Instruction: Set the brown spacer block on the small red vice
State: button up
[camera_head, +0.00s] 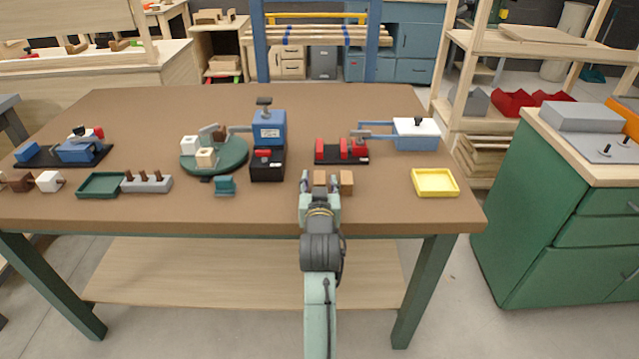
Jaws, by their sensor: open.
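The small red vice (355,149) has red jaws on a black base and stands right of the table's middle. In front of it sit two small brown blocks, a left one (320,177) and a right one (347,182). Which of them is the spacer block I cannot tell. My gripper (320,183) is open, low over the table's front part. Its fingers appear on either side of the left block, with the right block just outside the right finger. Whether the fingers touch the left block is not clear.
A blue machine (269,130) on a black base stands left of the vice. A blue-and-white device (415,133) is close behind its right side. A green round plate (230,165) carries several blocks. A yellow tray (435,183) lies at the right. The table's rear (180,105) is clear.

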jog(key=shift+r, duration=0.25)
jog(key=s, duration=0.3)
jog(key=s+r, duration=0.1)
jog(key=s, duration=0.5)
jog(key=shift+s+r, duration=0.3)
jog(key=shift+r, duration=0.1)
jog(key=s+p, duration=0.2)
jog(key=p, duration=0.1)
jog(key=shift+s, duration=0.15)
jog(key=shift+f, duration=0.1)
